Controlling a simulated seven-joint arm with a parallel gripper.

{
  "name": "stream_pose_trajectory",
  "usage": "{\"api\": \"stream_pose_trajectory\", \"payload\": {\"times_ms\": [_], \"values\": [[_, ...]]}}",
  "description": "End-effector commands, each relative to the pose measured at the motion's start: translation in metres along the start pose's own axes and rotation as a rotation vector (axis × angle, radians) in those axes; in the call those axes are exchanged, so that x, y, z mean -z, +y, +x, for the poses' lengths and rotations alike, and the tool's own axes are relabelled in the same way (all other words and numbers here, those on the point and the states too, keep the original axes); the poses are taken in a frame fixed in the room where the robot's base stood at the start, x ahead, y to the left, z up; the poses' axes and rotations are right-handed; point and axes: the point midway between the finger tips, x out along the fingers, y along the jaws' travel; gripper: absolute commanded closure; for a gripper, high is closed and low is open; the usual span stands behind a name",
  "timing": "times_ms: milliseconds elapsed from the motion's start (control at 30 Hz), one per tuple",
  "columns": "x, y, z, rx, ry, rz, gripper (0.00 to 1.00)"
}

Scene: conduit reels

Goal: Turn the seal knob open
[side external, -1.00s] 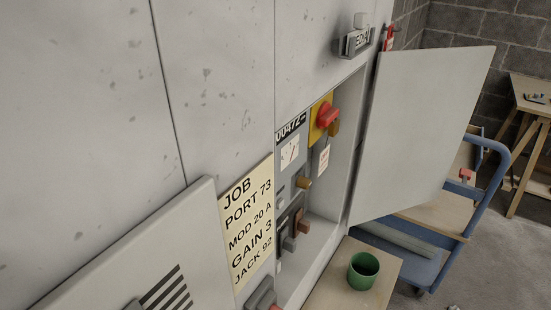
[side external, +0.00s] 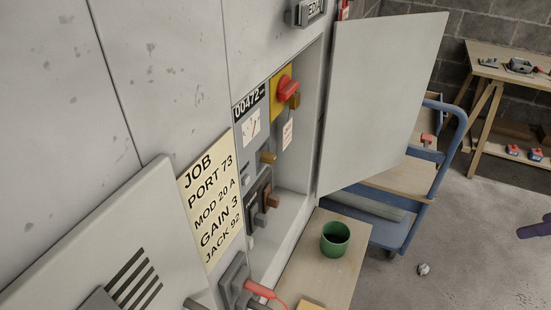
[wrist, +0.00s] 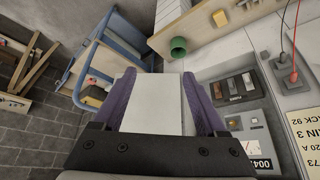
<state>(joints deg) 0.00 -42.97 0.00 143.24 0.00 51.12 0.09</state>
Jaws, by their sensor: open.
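An open wall cabinet holds a red rotary knob (side external: 288,88) on a yellow plate (side external: 279,104). A small brass piece (side external: 294,101) sits beside it, and a brass knob (side external: 267,157) sticks out lower down. No label lets me tell which one is the seal knob. The cabinet door (side external: 385,95) stands swung open to the right. My gripper (wrist: 158,85) is open, its two purple fingers apart with a pale panel showing between them. Whether that panel is between or behind them is unclear. A purple tip shows at the right edge of the side view (side external: 535,228), apart from the cabinet.
A green cup (side external: 335,238) stands on a wooden shelf below the cabinet. A job card (side external: 210,205) hangs left of the opening. A red plug (side external: 259,289) with a red lead is at the bottom. A blue trolley (side external: 425,185) stands behind the door. Floor at right looks mostly clear.

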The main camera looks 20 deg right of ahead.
Motion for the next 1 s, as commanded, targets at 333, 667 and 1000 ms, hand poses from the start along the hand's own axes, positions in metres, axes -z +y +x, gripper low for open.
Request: {"api": "stream_pose_trajectory", "payload": {"times_ms": [333,667,1000], "values": [[0.107,0.007,-0.016,-0.046,0.451,-0.052,0.42],[0.222,-0.025,-0.020,0.002,0.874,-0.226,0.42],[0.272,-0.111,0.019,0.275,1.167,-0.405,0.42]]}}
